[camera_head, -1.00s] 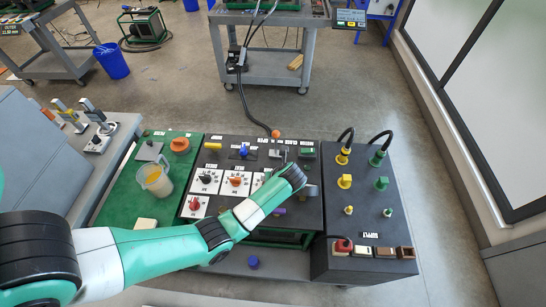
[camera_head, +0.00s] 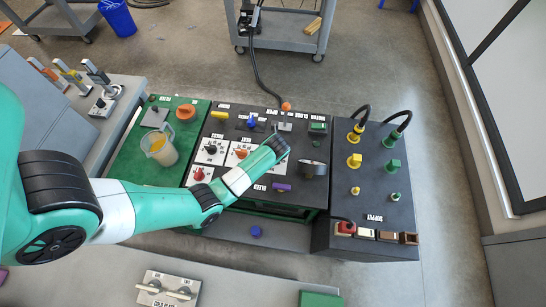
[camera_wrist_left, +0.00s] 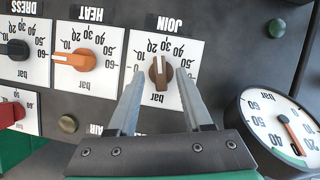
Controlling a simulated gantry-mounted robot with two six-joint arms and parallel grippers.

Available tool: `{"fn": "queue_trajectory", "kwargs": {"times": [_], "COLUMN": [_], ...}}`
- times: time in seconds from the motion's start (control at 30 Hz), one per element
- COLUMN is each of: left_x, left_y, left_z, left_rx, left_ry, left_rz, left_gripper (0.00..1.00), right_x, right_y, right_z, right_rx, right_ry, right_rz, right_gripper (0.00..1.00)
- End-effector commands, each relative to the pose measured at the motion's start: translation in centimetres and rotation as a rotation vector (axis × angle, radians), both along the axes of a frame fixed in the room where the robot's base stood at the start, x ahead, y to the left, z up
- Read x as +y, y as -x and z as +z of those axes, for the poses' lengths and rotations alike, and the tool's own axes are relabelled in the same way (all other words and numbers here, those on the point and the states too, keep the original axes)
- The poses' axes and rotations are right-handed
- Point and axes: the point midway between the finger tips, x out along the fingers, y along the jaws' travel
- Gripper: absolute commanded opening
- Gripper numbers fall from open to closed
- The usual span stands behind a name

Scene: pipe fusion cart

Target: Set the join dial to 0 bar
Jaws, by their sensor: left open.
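The join dial (camera_wrist_left: 159,72) is a brown knob on a white plate with a bar scale, seen upside down in the left wrist view. Its white mark points up in the picture, around the 20 to 30 marks; the exact value is hard to read. My left gripper (camera_wrist_left: 159,80) is open, its fingertips on either side of the knob. I cannot tell whether they touch it. In the head view the dial and my left fingers are hidden by my left arm. My right gripper is in neither view.
The orange heat dial (camera_wrist_left: 76,60) and the black dress dial (camera_wrist_left: 17,49) lie left of the join dial. A round pressure gauge (camera_wrist_left: 275,125) stands close on the right. A jug (camera_head: 159,148) stands on the green panel. Valves and plugs (camera_head: 355,160) fill the right-hand box.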

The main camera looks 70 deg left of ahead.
Motion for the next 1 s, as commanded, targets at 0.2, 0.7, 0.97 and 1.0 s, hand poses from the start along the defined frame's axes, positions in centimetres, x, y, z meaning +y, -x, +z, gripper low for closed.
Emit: {"fn": "queue_trajectory", "kwargs": {"times": [0.2,0.7,0.97,1.0], "left_x": [0.73,0.72,0.71,0.71], "left_y": [-0.23,-0.23,-0.22,-0.22], "left_z": [-1.74,-1.68,-1.67,-1.67], "left_rx": [-0.002,-0.001,-0.002,-0.001], "left_ry": [-0.001,-0.001,-0.001,-0.001], "left_rz": [0.001,0.0,0.001,0.002], "left_gripper": [0.5,0.0,0.0,0.0], "right_x": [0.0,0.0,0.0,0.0], "right_y": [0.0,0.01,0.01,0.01], "right_z": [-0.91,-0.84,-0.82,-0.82], "right_rx": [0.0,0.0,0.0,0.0], "right_ry": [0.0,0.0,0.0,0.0], "right_rz": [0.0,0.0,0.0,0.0], "right_gripper": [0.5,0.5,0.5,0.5]}}
